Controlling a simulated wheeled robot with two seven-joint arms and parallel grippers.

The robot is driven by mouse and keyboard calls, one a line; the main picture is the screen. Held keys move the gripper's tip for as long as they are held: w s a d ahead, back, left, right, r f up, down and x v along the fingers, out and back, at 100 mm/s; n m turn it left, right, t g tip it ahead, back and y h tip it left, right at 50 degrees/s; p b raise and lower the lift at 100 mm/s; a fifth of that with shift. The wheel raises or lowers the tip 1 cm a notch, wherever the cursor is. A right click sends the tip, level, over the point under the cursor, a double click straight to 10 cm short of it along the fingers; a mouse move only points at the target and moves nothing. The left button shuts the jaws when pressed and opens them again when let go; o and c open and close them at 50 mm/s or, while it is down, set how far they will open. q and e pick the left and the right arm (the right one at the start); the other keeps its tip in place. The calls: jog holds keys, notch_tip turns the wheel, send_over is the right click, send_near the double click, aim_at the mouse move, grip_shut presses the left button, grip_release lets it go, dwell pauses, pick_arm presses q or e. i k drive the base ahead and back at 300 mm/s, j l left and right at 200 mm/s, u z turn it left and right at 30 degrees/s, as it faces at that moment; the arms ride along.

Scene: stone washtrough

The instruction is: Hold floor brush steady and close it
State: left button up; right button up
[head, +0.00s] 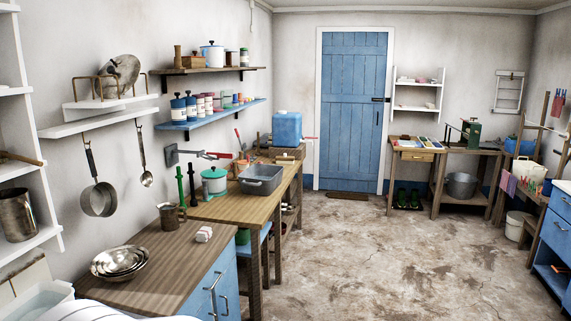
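I cannot make out a floor brush anywhere in the head view. Neither of my grippers shows in this view, so I cannot see what they hold or how they stand. A small white and reddish item (204,234) lies on the near wooden counter; it is too small to identify.
The near counter (170,255) at left holds nested metal bowls (119,261) and a dark mug (169,217). A longer bench behind bears a grey basin (261,179). The stone floor (370,255) in the middle is open, up to the blue door (353,110).

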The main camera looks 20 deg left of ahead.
aim_at(284, 159)
jog(key=u, duration=0.1)
jog(key=i+u, duration=0.1)
jog(key=i, duration=0.8)
jog(key=i+u, duration=0.15)
jog(key=i, duration=0.75)
jog(key=i+l+u, duration=0.1)
jog(key=i, duration=0.8)
jog(key=i+u, duration=0.25)
jog(key=i, duration=0.3)
jog(key=i+u, duration=0.3)
jog(key=i, duration=0.25)
jog(key=i+l+u, duration=0.25)
jog(key=i, duration=0.3)
jog(key=i+l+u, duration=0.15)
jog(key=u, duration=0.85)
jog(key=i+l+u, duration=0.2)
jog(key=l, duration=0.35)
jog(key=i+l+u, duration=0.2)
jog(key=l, duration=0.4)
jog(key=i+l+u, duration=0.2)
jog(key=l, duration=0.4)
jog(key=i+l+u, duration=0.2)
jog(key=l, duration=0.45)
jog(key=l+u, duration=0.2)
jog(key=l, duration=1.95)
jog(key=i, duration=0.05)
